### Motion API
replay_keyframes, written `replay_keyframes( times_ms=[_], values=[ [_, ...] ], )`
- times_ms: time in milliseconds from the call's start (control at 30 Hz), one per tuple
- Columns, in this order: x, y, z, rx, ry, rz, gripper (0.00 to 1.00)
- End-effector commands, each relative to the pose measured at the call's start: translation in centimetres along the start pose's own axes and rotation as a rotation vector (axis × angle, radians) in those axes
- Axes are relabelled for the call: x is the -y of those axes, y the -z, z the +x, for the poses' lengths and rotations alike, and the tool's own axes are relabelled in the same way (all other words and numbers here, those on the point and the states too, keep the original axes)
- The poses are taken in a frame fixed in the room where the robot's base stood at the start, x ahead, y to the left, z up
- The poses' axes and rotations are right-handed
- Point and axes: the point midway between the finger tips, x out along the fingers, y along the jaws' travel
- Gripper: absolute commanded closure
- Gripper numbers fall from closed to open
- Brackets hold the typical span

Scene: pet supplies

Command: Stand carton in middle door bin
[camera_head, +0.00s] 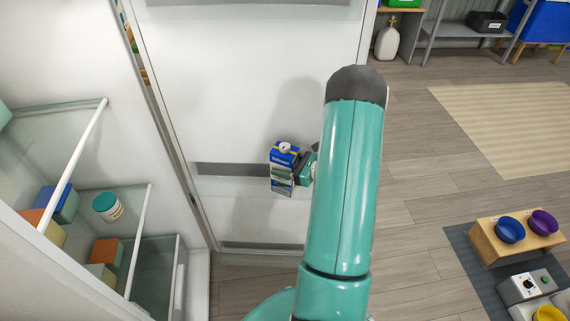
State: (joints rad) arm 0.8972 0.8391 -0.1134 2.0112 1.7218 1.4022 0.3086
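A blue, white and yellow carton (284,154) with a white cap stands roughly upright at the open fridge door (250,70). It is at the right end of the middle door bin (229,184), whose wall is pale and see-through. I cannot tell whether its base rests on the bin floor. My gripper (287,173) reaches it from the right, and its green fingers appear closed around the carton's middle. My arm hides the area to the right of the carton and part of the bin.
A lower door bin (262,246) lies below. To the left, fridge shelves hold a teal tub (107,207) and several boxes, including a blue one (65,203). On the floor at right, a wooden stand (492,250) carries two bowls. The floor between is clear.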

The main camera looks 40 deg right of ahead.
Motion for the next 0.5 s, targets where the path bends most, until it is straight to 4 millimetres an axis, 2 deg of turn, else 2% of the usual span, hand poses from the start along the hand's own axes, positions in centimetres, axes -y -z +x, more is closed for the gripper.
replay_keyframes(
  times_ms=[300, 500],
  values=[
    [0.1, -0.5, -0.2, 0.0, 0.0, -0.001, 0.36],
    [0.1, -0.3, -3.5, -0.001, 0.004, 0.002, 0.36]
  ],
)
